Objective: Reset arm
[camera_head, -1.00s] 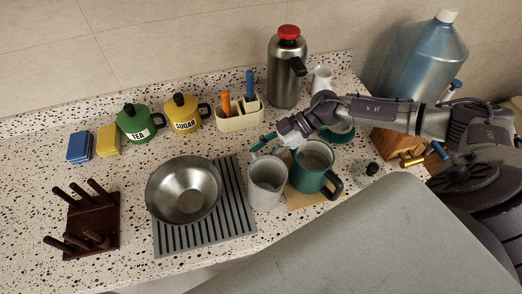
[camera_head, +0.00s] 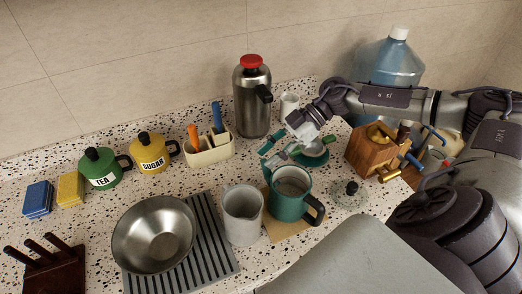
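My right gripper (camera_head: 275,152) reaches in from the right, above the counter and behind the teal mug (camera_head: 290,193). Its two teal-tipped fingers are apart, with nothing visible between them. The mug stands upright on a tan square mat (camera_head: 285,229), to the right of a grey pitcher (camera_head: 243,215). My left gripper is not in view.
A steel flask (camera_head: 252,103) with a red cap stands behind the gripper. A wooden block (camera_head: 370,152) with several tool handles, a glass lid (camera_head: 349,194) and a blue water bottle (camera_head: 385,66) are near my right arm. A steel bowl (camera_head: 154,235) rests on a striped rack.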

